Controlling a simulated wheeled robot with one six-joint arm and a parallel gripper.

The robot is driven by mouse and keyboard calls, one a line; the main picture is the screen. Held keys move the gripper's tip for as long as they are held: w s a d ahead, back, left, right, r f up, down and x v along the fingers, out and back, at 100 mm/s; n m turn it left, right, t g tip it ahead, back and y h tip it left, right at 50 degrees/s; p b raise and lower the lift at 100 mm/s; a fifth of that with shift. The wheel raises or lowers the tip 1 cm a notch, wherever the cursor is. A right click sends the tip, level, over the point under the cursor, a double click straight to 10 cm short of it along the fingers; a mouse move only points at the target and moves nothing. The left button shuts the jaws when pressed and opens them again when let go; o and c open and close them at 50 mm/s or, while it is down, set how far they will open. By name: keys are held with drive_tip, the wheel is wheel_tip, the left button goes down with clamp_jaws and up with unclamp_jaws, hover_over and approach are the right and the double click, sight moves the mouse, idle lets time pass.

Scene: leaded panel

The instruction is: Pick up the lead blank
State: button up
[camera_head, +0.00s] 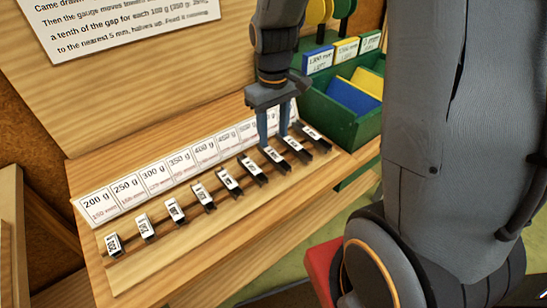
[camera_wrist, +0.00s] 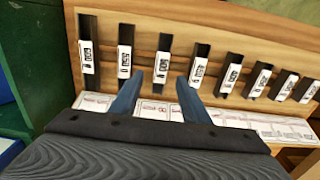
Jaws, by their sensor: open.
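Several lead blanks stand in a row on a wooden rack (camera_head: 190,232), dark pieces with white weight labels. My gripper (camera_head: 273,135) is open and empty, pointing down over the right part of the row. In the wrist view its two blue fingers (camera_wrist: 160,82) straddle the line of the third blank from the left (camera_wrist: 162,68), which shows between the fingertips. This looks like the third blank from the right (camera_head: 272,156) in the head view. I cannot tell the height of the fingertips above it. Neighbouring blanks (camera_wrist: 125,65) and (camera_wrist: 199,68) stand just outside the fingers.
A strip of weight labels (camera_head: 150,177) runs behind the row, partly hidden by my gripper. A green bin (camera_head: 335,115) with blue and yellow dividers stands to the right. A printed sign (camera_head: 120,25) is on the board behind. A red object (camera_head: 322,270) is at the lower front.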

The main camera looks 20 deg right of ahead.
sight(273, 154)
drive_tip(key=shift+s+f+p, duration=0.2)
drive_tip(key=shift+f+p, duration=0.65)
drive_tip(key=shift+f, duration=2.55)
drive_tip(key=shift+a, duration=0.1)
clamp_jaws()
